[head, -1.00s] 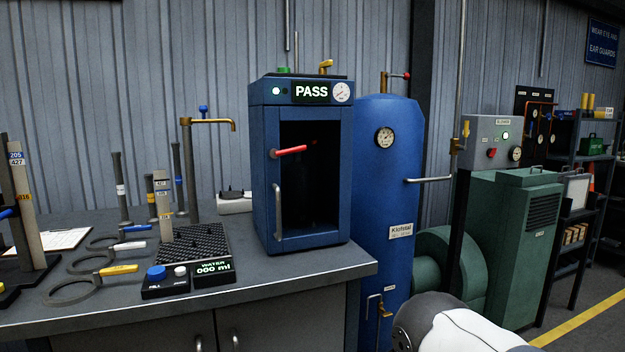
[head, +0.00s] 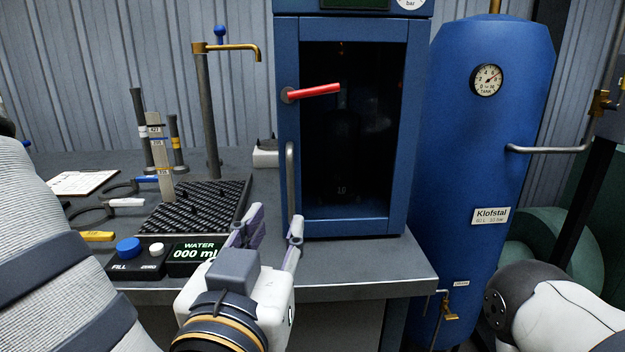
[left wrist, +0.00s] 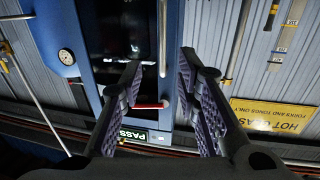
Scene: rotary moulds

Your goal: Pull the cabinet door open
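The blue cabinet (head: 350,228) stands on the workbench, and its door, with a dark window (head: 345,130), looks closed. A vertical grey bar handle (head: 291,175) runs along the door's left edge, and a red lever (head: 315,91) sits above it. My left gripper (head: 275,217) is open, fingers up, just in front of the handle's lower end. In the left wrist view, which is upside down, the handle (left wrist: 163,35) shows between the spread fingers (left wrist: 160,75); I cannot tell whether they reach around it. My right gripper is out of view.
A water unit (head: 190,255), a black grate (head: 190,208) and a brass tap (head: 235,47) stand left of the cabinet. A blue tank (head: 490,140) with a side pipe stands close on the right. The bench front edge (head: 370,285) lies below the door.

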